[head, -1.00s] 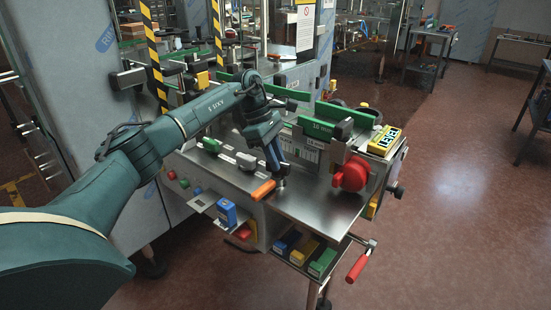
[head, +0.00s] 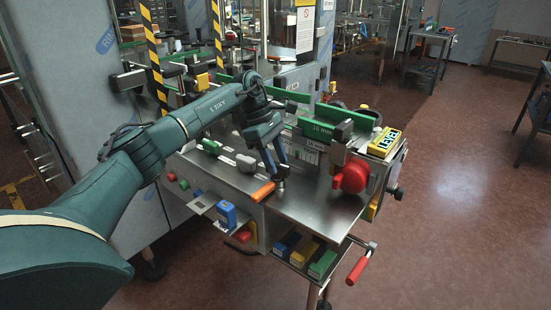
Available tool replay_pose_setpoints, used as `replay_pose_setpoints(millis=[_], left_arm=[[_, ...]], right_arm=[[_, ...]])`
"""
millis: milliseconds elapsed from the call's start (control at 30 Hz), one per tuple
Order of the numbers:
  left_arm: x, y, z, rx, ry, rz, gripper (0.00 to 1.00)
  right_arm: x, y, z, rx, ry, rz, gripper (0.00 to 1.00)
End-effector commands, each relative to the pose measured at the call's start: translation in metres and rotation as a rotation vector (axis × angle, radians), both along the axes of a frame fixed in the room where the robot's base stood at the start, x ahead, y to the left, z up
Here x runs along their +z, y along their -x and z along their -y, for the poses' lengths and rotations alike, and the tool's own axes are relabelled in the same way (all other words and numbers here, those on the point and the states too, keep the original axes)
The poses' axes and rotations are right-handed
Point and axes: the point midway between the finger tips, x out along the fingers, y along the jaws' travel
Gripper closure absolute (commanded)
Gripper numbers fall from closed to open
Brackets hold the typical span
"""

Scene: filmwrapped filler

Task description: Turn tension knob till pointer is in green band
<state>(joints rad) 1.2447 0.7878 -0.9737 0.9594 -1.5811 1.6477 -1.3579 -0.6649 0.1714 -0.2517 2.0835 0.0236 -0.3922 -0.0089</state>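My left gripper (head: 277,168) points down at the front of the steel machine table. Its two bluish fingers show a gap between them. Their tips are at a small round metal knob (head: 281,184), which they partly hide. I cannot tell whether they touch or clamp it. A large red knob (head: 352,175) sits at the right of the table, and a black knob (head: 399,193) is on the right side face. I cannot tell by looks which knob is the tension knob. No pointer or green band can be made out. My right gripper is out of view.
An orange handle (head: 263,191) lies just left of the gripper. Green guide rails (head: 318,129) run behind it. A yellow counter (head: 384,141) is at the right. A red-handled crank (head: 358,267) and coloured boxes (head: 303,252) are below. The steel tabletop (head: 312,200) right of the gripper is clear.

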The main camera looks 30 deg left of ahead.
Motion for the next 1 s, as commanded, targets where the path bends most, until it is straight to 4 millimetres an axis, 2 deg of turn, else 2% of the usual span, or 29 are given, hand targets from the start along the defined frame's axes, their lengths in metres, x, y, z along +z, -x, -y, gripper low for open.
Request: replay_pose_setpoints(millis=[200,333,533,700,833,1000], left_arm=[[0.001,0.0,-0.001,0.0,0.0,0.0,0.58],[0.013,0.0,-0.006,0.002,0.001,0.003,0.58],[0.052,0.001,-0.021,0.003,0.001,0.005,0.58],[0.087,0.003,-0.035,0.002,0.001,0.003,0.58],[0.107,0.004,-0.043,0.001,0.001,0.001,0.58],[0.12,0.005,-0.049,0.0,0.0,0.0,0.58]], right_arm=[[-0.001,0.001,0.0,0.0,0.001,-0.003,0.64],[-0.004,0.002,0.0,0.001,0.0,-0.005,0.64],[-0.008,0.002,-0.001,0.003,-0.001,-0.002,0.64],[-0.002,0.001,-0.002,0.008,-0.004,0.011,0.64],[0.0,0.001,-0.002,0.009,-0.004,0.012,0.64],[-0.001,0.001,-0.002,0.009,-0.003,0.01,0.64]])
